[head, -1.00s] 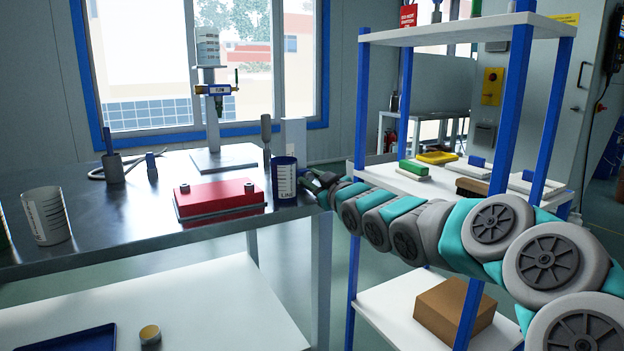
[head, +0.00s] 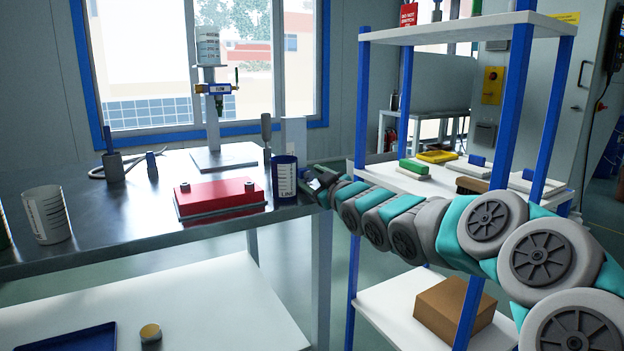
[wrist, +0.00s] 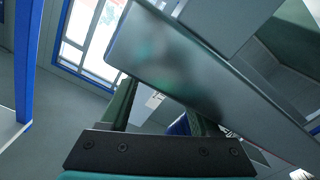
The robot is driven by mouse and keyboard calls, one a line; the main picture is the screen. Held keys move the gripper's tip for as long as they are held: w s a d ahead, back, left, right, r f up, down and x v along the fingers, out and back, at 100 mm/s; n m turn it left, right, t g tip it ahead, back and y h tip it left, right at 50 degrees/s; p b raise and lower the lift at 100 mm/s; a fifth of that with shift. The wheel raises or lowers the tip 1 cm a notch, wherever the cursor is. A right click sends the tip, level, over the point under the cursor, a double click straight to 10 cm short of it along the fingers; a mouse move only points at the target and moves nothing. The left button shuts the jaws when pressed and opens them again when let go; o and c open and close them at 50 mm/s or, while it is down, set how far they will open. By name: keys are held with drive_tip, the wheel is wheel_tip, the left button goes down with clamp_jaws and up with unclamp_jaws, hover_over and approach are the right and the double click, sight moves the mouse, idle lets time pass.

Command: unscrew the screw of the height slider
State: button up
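My gripper (head: 312,182) is at the bench's right end, right of the dark blue cup and well away from the slider. In the wrist view my gripper (wrist: 160,104) has its two dark green fingers apart, with nothing seen held between them. The slider cannot be made out in the wrist view.
The dark blue cup (head: 284,180) stands close to my gripper. A red block (head: 218,196) with two small knobs lies before the stand's base (head: 226,156). A white cup (head: 47,215) is at left. A blue-posted shelf (head: 515,95) rises beside my arm. A grey slab (wrist: 170,65) crosses the wrist view.

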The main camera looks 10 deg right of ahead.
drive_tip(key=v, duration=0.6)
drive_tip(key=shift+s+d, duration=0.15)
drive_tip(key=shift+s, duration=0.2)
drive_tip(key=shift+s+d, duration=0.1)
drive_tip(key=shift+s, duration=0.45)
